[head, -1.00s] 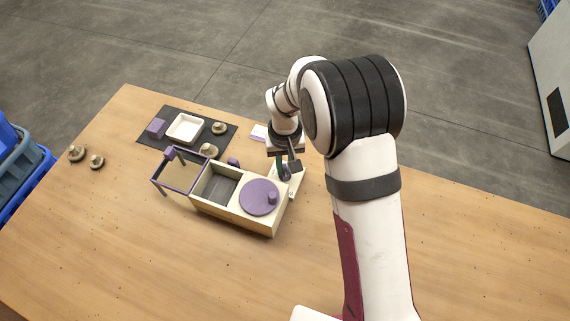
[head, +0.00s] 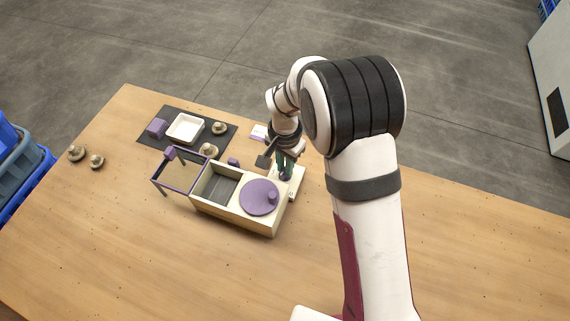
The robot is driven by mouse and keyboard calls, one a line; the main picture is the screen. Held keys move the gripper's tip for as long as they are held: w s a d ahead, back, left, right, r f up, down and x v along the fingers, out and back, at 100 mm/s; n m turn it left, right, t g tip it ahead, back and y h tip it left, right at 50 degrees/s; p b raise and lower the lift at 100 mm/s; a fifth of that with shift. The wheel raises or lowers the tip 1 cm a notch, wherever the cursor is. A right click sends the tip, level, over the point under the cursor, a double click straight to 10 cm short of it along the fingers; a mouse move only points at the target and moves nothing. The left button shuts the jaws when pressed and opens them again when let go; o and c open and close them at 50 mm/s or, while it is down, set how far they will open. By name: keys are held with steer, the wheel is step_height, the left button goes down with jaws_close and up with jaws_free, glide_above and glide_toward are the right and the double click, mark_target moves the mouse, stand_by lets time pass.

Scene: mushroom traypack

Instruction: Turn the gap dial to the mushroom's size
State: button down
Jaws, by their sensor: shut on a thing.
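My gripper (head: 284,171) points down over a small cream base (head: 298,186) behind the cream box. It is shut on the gap dial there, which the fingers mostly hide; its setting cannot be read. Two mushrooms show near the tray: one on the dark mat (head: 219,128), and another (head: 208,149) at the mat's front edge. Two more mushrooms (head: 76,152) (head: 97,161) lie on the bare table at the far left.
The cream box (head: 239,218) carries a purple disc with a knob (head: 261,196) and a dark open bay. A purple frame (head: 181,187) stands at its left. A white tray (head: 184,128) and a purple block (head: 157,128) sit on the mat (head: 228,139). The front table is clear.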

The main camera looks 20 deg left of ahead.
steer(key=shift+m, duration=1.3)
steer(key=c, duration=0.8)
jaws_free()
steer(key=shift+c, duration=0.2)
step_height(320, 180, up, 16)
steer(key=shift+f, duration=0.1)
